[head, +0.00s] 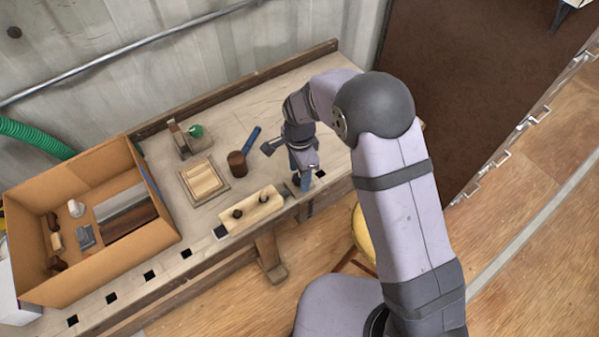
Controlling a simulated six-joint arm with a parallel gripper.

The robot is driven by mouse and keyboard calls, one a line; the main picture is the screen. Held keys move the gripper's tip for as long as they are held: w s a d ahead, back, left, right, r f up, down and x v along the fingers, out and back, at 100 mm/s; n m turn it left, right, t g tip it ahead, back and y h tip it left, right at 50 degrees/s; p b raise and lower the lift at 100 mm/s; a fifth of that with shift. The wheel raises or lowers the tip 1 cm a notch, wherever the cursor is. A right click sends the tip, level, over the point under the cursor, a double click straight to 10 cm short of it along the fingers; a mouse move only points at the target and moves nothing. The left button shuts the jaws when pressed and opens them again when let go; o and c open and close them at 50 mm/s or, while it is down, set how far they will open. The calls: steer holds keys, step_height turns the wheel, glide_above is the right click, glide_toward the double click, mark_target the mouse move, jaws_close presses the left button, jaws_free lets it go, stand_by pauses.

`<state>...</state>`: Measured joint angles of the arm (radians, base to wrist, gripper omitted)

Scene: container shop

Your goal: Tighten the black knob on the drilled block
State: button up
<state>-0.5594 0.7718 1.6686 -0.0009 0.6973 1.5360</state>
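The drilled block (252,211) is a long pale wooden piece lying near the front edge of the workbench. Two small dark knobs stand on it, one left of its middle (238,213) and one towards its right (263,198). They look much alike in colour at this size, and I cannot tell how far either is screwed in. My gripper (303,184) points down over the bench just beyond the block's right end, apart from both knobs. Its fingers are small and partly hidden, so I cannot tell whether they are open or shut.
A large open cardboard box (160,236) with several small items stands at the left. Behind the block are a tray of pale wood strips (204,179), a brown cylinder (237,164), a blue-handled tool (252,138) and a green-knobbed device (185,140). A yellow stool (361,235) stands below.

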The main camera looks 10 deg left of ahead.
mark_target(299, 175)
steer(key=shift+r+b, duration=0.9)
steer(key=shift+r, duration=2.75)
steer(key=n, duration=0.6)
steer(key=shift+w+a, duration=0.2)
steer(key=shift+w, duration=0.05)
steer(key=s+d+f+n+g+h, duration=0.15)
steer(key=s+d+f+n, duration=0.35)
steer(key=s+d+n, duration=0.6)
steer(key=s+d+r+m+y, duration=0.1)
steer(key=s+d+r+m, duration=0.25)
steer(key=s+d, duration=0.55)
steer(key=w+d+r+m+t, duration=0.1)
steer(key=w+d+r+m, duration=0.1)
steer(key=w+d+r, duration=0.1)
steer(key=shift+d+r, duration=0.4)
steer(key=shift+d, duration=0.4)
